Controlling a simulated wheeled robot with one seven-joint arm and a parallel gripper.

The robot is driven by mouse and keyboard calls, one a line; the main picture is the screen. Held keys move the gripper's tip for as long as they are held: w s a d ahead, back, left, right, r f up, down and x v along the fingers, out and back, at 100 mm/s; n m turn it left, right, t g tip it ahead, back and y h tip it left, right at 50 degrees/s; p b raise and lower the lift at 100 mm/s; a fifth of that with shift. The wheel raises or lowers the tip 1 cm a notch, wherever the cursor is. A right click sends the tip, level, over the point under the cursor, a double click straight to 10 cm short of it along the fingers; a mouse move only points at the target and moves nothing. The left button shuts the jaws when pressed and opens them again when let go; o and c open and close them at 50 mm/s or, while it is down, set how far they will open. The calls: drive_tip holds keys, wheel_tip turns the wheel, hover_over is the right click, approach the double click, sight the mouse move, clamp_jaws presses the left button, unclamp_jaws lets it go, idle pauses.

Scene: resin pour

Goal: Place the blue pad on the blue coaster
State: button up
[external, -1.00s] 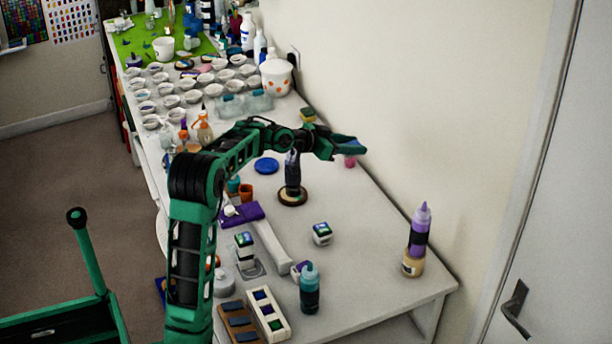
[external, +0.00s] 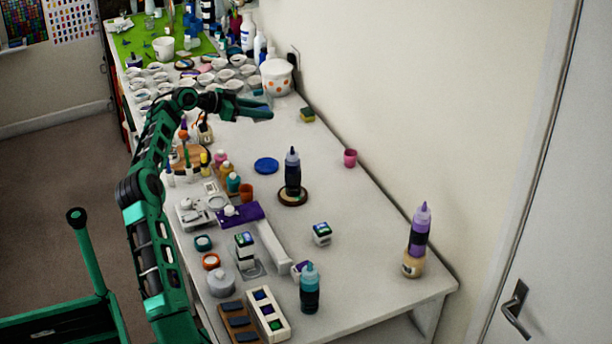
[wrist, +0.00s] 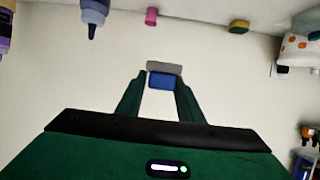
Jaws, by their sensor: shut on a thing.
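My gripper (wrist: 160,78) is shut on the blue pad (wrist: 161,81), a small blue block with a grey part beside it, held between the fingertips. In the external view, my gripper (external: 266,112) is raised above the back half of the table, to the left of the wall. The pad is hard to make out there. The blue coaster (external: 266,165) is a flat round blue disc on the table, with nothing on it. It lies nearer the camera than the gripper, and they are apart. The coaster is not seen in the wrist view.
A dark bottle (external: 292,174) stands on a round wooden coaster just right of the blue coaster. A pink cup (external: 350,158) and a sponge (external: 307,115) are near the wall. Many small white cups (external: 190,82) fill the back. Bottles and jars crowd the left edge.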

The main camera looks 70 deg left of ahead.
drive_tip(key=s+a, duration=0.5)
drive_tip(key=s, duration=0.3)
hover_over(271, 169)
wheel_tip(271, 169, down, 18)
drive_tip(key=shift+f, duration=1.9)
drive_tip(key=shift+f, duration=0.1)
drive_tip(key=o, duration=1)
drive_tip(key=shift+o, duration=0.2)
